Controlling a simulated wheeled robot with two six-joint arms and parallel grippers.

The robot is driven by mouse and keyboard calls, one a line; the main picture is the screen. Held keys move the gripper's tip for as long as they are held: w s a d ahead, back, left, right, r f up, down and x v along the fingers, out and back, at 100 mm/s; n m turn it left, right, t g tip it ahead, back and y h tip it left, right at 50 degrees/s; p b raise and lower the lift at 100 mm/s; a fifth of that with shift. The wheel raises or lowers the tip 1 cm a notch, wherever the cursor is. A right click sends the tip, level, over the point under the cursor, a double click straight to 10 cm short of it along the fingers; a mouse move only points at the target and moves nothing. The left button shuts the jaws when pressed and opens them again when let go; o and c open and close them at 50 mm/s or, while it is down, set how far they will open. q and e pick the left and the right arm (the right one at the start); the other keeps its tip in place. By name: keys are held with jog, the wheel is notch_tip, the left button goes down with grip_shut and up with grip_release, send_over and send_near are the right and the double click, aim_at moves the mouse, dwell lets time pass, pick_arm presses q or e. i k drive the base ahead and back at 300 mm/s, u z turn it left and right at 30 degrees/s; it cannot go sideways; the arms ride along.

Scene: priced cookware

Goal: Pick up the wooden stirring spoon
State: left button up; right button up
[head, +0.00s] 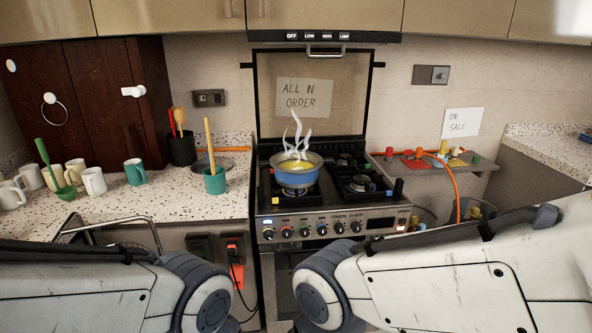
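A light wooden stick-like handle (208,143) stands upright in a teal cup (215,180) on the counter left of the stove; its lower end is hidden in the cup. Another wooden utensil with a rounded spoon-like head (179,116) stands in a black holder (181,149) behind it, beside red utensils. I cannot tell which of the two is the stirring spoon. Links of both my arms show along the bottom of the head view, but neither gripper is in view.
A steaming blue pot (297,171) sits on the lit stove (330,210). Several mugs (94,181) and a green ladle (52,170) crowd the left counter. A shelf (440,172) with small coloured items and an orange hose (456,184) is at right.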

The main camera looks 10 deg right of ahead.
aim_at(213, 168)
jog(key=z, duration=0.2)
jog(key=i, duration=1.2)
jog(key=u, duration=0.1)
